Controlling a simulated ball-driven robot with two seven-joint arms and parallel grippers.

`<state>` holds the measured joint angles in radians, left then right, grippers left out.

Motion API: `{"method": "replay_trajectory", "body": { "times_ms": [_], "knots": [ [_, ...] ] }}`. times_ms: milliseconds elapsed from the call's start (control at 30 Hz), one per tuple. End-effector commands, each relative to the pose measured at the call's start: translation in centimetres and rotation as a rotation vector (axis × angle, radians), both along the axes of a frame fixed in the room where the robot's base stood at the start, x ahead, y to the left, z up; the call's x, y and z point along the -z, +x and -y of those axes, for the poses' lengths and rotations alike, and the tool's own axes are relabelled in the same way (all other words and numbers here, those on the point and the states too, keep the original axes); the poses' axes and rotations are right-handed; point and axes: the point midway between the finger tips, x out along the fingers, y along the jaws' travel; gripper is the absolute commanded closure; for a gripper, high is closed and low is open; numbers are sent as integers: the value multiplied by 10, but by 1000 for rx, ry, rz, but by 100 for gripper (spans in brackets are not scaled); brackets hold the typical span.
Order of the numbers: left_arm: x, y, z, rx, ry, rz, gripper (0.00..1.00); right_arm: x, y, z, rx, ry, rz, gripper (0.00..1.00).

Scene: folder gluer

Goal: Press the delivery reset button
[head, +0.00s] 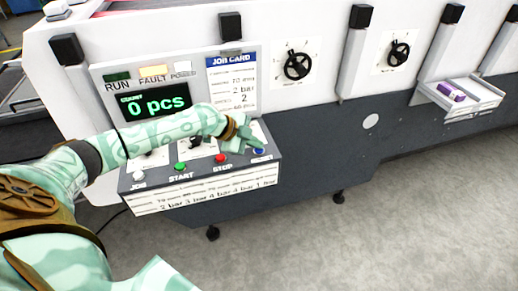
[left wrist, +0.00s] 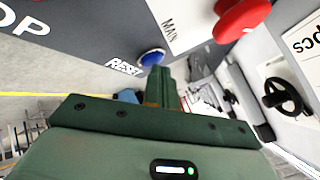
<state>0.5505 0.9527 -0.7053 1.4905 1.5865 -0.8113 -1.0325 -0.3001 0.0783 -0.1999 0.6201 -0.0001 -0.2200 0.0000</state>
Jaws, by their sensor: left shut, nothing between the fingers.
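The control panel (head: 205,182) carries a row of labelled buttons. The blue reset button (head: 259,151) is at its right end, beside the RESET label. My left gripper (head: 254,146) is shut and empty, with its fingertips right by this button. In the left wrist view the blue button (left wrist: 152,57) shows just beyond the shut fingertips (left wrist: 160,72). I cannot tell whether they touch it. My right gripper is not in view.
The red stop button (head: 221,158), green start button (head: 181,166) and white jog button (head: 139,176) sit left of the blue one. A red knob (left wrist: 240,16) by the MAIN label is close to the gripper. The display (head: 152,104) reads 0 pcs. Open floor lies in front.

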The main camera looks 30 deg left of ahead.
Motion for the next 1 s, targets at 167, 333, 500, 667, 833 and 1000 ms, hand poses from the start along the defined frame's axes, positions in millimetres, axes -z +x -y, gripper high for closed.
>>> {"method": "replay_trajectory", "body": {
  "times_ms": [167, 333, 500, 667, 833, 1000],
  "knots": [
    [4, -1, 0, 1, 1, -2, 100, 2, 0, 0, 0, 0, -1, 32],
    [5, -1, 0, 1, 2, -3, 100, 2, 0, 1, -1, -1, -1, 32],
    [5, -1, 0, 1, 2, -4, 100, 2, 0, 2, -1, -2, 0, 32],
    [-1, -1, 0, 1, 2, -4, 100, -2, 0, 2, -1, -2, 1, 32],
    [-11, -1, 0, 1, 2, -3, 100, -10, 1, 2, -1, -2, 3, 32],
    [-15, -1, 0, 1, 1, -3, 100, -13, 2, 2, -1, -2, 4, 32]
  ]
}}
